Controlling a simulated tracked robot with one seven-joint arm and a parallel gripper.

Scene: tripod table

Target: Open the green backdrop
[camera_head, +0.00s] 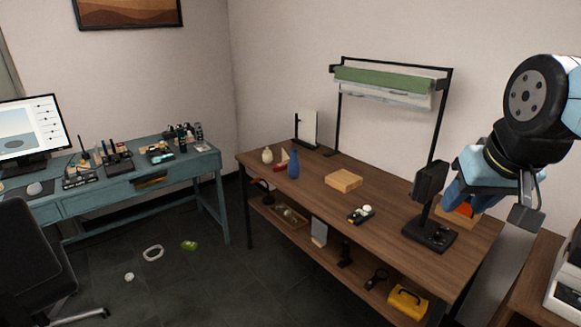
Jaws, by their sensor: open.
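The green backdrop (385,80) is rolled up along the top of a black stand at the back of the wooden table. Pale white-grey sheets (385,94) hang just below the green roll. My gripper (488,212) is open at the right, in front of and to the right of the stand. It points down near the table's right end. No backdrop is between its fingers, and it is well apart from the roll. My arm comes down from the upper right.
On the table (310,193) are a blue vase (293,165), a wooden block (343,181) and a black device on a base (429,235) near my gripper. A yellow case (407,303) sits on the lower shelf. A teal desk (105,190) stands at the left.

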